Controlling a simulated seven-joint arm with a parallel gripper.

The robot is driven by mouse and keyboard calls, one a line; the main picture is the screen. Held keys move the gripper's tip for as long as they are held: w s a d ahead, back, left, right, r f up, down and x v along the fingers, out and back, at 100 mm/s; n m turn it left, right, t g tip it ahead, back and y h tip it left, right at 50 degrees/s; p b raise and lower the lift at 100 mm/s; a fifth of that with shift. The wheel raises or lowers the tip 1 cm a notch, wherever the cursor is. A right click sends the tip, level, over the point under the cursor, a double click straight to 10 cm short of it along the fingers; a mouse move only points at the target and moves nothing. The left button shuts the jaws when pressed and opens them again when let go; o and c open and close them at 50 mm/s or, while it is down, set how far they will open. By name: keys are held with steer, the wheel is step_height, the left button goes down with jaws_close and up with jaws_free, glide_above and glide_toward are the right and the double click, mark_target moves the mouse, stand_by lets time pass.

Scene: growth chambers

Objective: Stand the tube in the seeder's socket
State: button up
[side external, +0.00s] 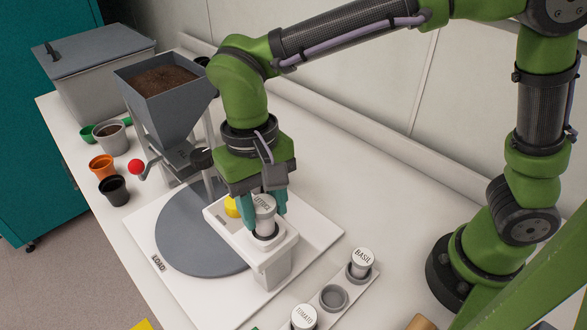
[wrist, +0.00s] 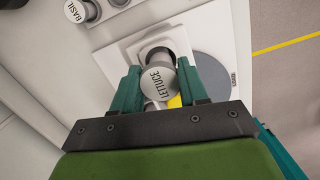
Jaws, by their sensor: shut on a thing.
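The tube with the white LETTUCE cap (side external: 264,203) is held between the teal fingers of my gripper (side external: 263,207), which is shut on it. The cap also faces the camera in the wrist view (wrist: 158,84). The tube is roughly upright, directly over the dark round socket (side external: 265,236) in the seeder's white block (side external: 274,262). Its lower end meets the socket opening in the picture. I cannot tell how deep it sits, or whether it touches the bottom. The socket also shows beyond the cap in the wrist view (wrist: 157,50).
A yellow button (side external: 231,206) is beside the fingers. The grey disc (side external: 190,238), hopper of soil (side external: 160,82) and red-knobbed crank (side external: 136,166) stand left. A rack (side external: 334,298) with BASIL (side external: 362,262) and TOMATO (side external: 303,317) tubes and an empty hole lies front right. Small pots (side external: 102,166) stand far left.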

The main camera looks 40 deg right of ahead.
steer(key=shift+f, duration=0.8)
steer(key=o, duration=1.1)
steer(key=shift+r, duration=4.3)
